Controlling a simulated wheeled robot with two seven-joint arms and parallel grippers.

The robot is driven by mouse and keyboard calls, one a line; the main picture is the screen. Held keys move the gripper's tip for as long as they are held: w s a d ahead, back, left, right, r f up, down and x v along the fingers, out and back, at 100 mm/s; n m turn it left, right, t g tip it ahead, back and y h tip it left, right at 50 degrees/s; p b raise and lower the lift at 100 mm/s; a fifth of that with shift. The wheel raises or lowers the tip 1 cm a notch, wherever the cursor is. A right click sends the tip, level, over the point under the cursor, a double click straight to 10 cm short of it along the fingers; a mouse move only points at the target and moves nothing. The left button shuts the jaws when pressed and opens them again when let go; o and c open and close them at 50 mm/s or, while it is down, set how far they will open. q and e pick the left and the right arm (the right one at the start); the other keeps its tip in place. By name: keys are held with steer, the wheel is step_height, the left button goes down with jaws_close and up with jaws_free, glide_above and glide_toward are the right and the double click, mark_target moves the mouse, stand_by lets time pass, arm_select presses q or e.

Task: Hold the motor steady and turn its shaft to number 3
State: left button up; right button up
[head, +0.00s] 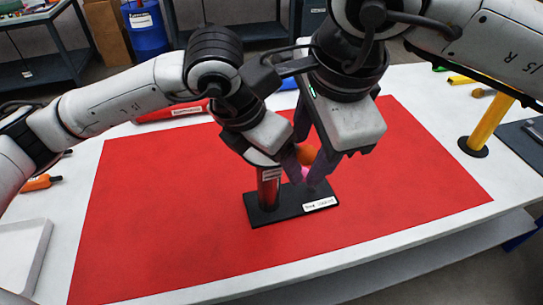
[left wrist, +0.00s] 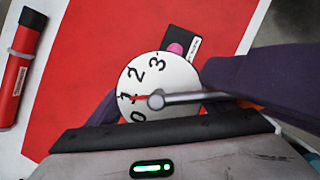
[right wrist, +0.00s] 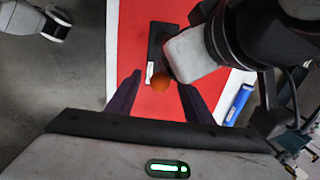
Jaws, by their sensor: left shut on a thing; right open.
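The motor (head: 268,192) is an upright red cylinder on a black base plate (head: 262,217). My left gripper (head: 272,158) is shut around its upper part. In the left wrist view, its white dial (left wrist: 140,75) carries the numbers 0 to 3. A red mark on it lies by the 1. A silver crank arm (left wrist: 185,98) runs from the dial's centre to the right, partly behind my left finger. An orange knob (right wrist: 161,83) lies between the parted fingers of my right gripper (right wrist: 157,92). I cannot tell whether they touch it.
A red mat (head: 130,220) covers much of the white table. A yellow post (head: 484,122) stands at the right. A red tube-like thing (head: 170,112) lies at the back left and a white tray (head: 25,250) at the left edge. The mat's front is clear.

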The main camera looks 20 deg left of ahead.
steer(key=shift+x, duration=1)
steer(key=shift+c, duration=0.4)
steer(key=shift+s+a, duration=0.1)
steer(key=shift+s, duration=0.1)
steer(key=c, duration=0.9)
